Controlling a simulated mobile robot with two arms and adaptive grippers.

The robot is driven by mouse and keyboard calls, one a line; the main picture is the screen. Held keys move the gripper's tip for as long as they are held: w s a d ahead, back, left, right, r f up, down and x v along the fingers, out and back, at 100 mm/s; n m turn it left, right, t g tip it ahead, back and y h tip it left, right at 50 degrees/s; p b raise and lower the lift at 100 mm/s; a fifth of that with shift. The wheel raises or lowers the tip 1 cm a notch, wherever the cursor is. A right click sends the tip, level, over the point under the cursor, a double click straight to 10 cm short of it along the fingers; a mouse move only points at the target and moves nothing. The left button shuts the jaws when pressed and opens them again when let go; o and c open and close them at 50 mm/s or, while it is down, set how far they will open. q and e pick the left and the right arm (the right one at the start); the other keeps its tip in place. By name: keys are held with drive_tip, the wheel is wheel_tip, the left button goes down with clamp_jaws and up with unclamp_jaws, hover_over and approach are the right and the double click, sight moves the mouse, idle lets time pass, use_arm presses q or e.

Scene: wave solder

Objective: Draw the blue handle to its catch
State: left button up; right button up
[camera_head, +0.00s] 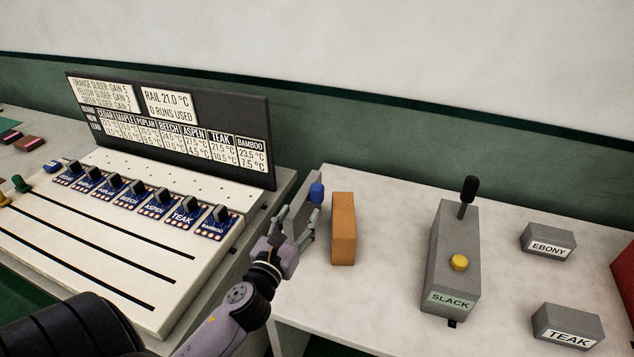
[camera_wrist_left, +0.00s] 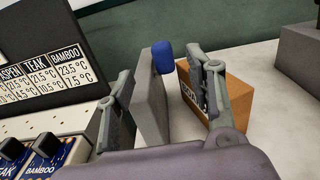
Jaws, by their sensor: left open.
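A blue handle (camera_head: 316,193) tops a narrow grey block at the right end of the console. It also shows in the left wrist view (camera_wrist_left: 163,57), upper middle, above the grey block (camera_wrist_left: 150,100). My left gripper (camera_head: 298,222) is open at that block. In the wrist view its fingers stand either side of the block, with the handle between and beyond the fingertips. I cannot tell whether a finger touches it. The catch cannot be made out. A smaller blue knob (camera_head: 52,166) sits at the console's far left. My right gripper is not in view.
An orange-brown box (camera_head: 343,228) stands close right of the gripper. Farther right are a grey SLACK box (camera_head: 452,260) with a black lever and yellow button, and EBONY (camera_head: 548,241) and TEAK (camera_head: 567,326) blocks. The console (camera_head: 90,245) has slots and dials. Bare table lies between the boxes.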

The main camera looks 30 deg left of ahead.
sight(315, 190)
use_arm(q)
drive_tip(key=p+x, duration=0.1)
drive_tip(key=x, duration=1.1)
drive_tip(key=shift+w+a+p, duration=0.1)
drive_tip(key=shift+w+p, duration=0.1)
drive_tip(key=shift+p, duration=0.15)
drive_tip(key=shift+c, duration=0.6)
clamp_jaws()
